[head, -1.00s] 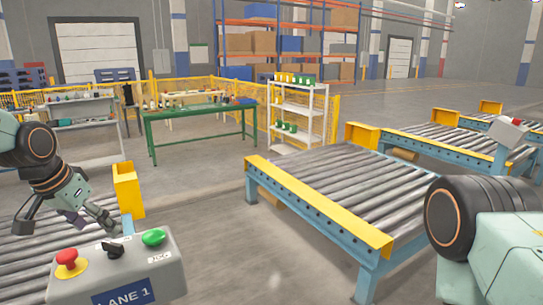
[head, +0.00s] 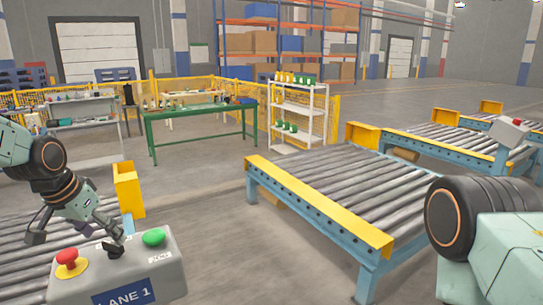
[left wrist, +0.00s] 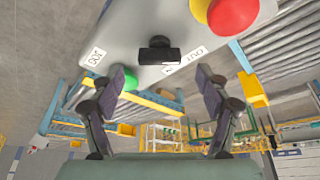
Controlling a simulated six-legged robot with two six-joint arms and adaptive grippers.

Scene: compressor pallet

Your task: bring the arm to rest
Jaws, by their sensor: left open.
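My left gripper (head: 76,229) is at the left of the head view, open and empty, just above the control box. One finger hangs left of the box, and the other seems close to the black switch. In the left wrist view the two fingers of my left gripper (left wrist: 162,80) are spread wide. The grey control box (head: 170,280), labelled LANE 1, carries a red button (head: 67,257), a black selector switch (head: 114,250) and a green button (head: 153,237). In the wrist view the switch (left wrist: 160,50) lies between and beyond the fingertips. My right gripper is out of view.
A roller conveyor (head: 330,195) with yellow end guards stands at centre right. A yellow bracket (head: 128,190) rises behind the control box, beside another roller bed. A green table (head: 200,113) and a white shelf (head: 299,115) stand farther back. Floor between the conveyors is clear.

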